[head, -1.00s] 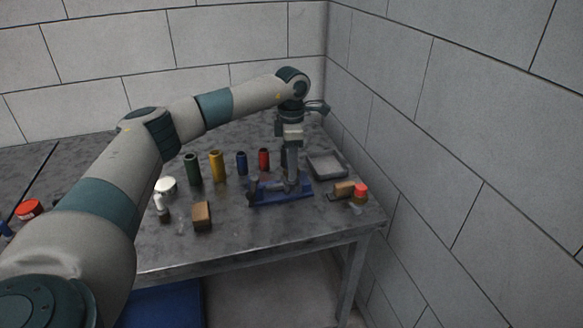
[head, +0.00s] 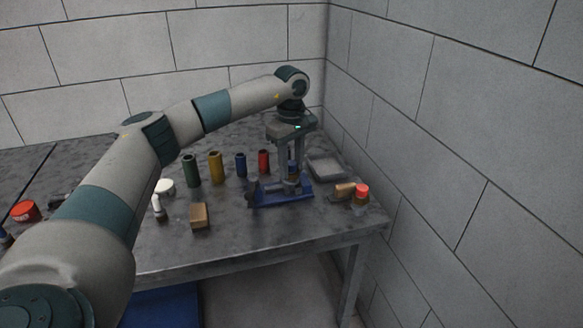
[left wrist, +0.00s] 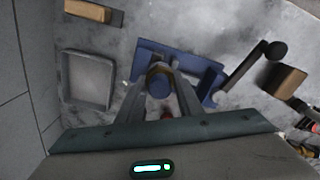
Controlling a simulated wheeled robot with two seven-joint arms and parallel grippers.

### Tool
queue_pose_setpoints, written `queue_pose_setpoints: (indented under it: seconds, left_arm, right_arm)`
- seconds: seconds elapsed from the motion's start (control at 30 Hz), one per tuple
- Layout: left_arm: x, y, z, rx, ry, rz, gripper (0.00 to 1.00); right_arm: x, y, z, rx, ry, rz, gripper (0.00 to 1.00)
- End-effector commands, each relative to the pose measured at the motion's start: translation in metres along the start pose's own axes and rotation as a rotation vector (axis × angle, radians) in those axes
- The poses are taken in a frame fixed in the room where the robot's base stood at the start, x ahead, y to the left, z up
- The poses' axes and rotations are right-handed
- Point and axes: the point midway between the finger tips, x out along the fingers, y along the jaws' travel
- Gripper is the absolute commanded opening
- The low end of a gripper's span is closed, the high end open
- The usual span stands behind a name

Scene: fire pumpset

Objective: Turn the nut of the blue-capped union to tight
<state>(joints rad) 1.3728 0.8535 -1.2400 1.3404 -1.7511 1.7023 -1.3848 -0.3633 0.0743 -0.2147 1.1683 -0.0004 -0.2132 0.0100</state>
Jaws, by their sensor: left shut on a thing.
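The blue-capped union (head: 292,170) stands upright on the blue base (head: 268,200) near the right end of the table. My left gripper (head: 291,180) points straight down over it, with one finger on each side. In the left wrist view the round blue cap (left wrist: 160,84) shows between the fingertips of my left gripper (left wrist: 160,82). The gripper is shut on the union's nut, which the fingers and cap mostly hide. The blue base also shows there (left wrist: 205,75). My right gripper is not in view.
A grey tray (head: 325,168) lies right of the base, near the wall. A red-topped piece (head: 361,192) and a brown block (head: 343,190) sit at the right edge. Green, yellow, blue and red cylinders (head: 216,168) stand left. Another brown block (head: 200,215) lies at front.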

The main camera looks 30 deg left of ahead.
Motion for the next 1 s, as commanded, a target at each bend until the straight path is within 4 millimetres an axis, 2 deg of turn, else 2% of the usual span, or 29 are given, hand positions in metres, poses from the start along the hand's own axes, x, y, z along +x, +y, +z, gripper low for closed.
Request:
queue_pose_setpoints:
  seconds: [0.6, 1.0]
  left_arm:
    - [-0.0012, 0.0002, -0.0004, 0.568, 0.001, 0.013, 0.1]
    - [-0.0018, 0.0002, -0.0006, 0.775, 0.002, 0.016, 0.1]
  right_arm:
    - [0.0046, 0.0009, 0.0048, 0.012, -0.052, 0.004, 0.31]
    - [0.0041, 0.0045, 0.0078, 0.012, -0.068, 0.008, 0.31]
